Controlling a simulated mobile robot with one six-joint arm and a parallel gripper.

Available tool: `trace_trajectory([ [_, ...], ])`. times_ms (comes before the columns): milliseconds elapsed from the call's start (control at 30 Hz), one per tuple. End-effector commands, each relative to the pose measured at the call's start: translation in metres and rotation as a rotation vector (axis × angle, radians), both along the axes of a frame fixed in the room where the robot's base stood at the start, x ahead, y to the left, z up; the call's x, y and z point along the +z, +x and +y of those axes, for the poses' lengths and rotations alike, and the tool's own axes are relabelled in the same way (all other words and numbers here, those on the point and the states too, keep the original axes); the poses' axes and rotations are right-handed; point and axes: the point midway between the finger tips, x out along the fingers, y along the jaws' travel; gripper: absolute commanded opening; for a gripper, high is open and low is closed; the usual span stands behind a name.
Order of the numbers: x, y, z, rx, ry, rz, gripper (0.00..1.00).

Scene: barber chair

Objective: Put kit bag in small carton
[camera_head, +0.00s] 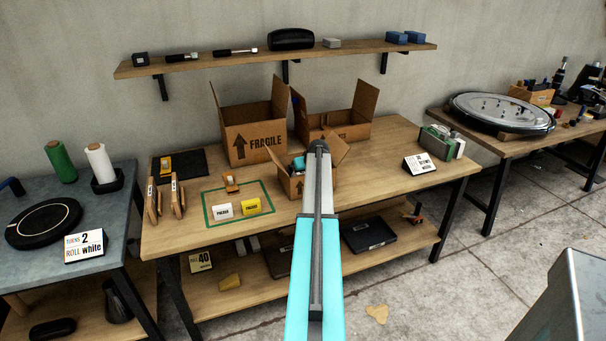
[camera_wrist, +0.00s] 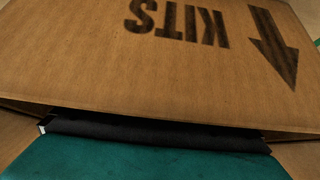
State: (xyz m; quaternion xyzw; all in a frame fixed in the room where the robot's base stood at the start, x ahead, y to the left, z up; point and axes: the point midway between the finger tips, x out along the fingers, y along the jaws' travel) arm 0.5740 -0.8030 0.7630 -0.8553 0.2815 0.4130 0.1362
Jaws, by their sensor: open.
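The small carton (camera_head: 291,187) stands open at the front of the middle bench, with an arrow on its front wall. A teal item, apparently the kit bag (camera_head: 298,163), shows at its opening beside my arm. In the wrist view the carton wall (camera_wrist: 150,75) fills most of the picture, with "KITS" and an arrow upside down. The teal bag (camera_wrist: 140,160) with a black edge strip lies along the carton's rim there; how deep it sits I cannot tell. My gripper (camera_head: 318,148) is open at the carton, its fingers mostly hidden behind my arm.
Two larger open cartons, one marked FRAGILE (camera_head: 255,133) and another (camera_head: 350,122), stand close behind. White and yellow packed boxes (camera_head: 222,211) sit in a green outline to the left. A sign (camera_head: 419,164) and a rack (camera_head: 442,141) stand at the right. Bare bench lies between.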

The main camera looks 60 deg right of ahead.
Motion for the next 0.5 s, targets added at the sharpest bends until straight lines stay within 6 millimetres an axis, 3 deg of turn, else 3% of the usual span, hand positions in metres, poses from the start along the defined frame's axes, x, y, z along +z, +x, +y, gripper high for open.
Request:
trace_trajectory([
  [267,0.007,-0.003,0.002,-0.001,-0.001,-0.001,1.00],
  [500,0.027,-0.018,0.013,-0.002,-0.001,0.000,1.00],
])
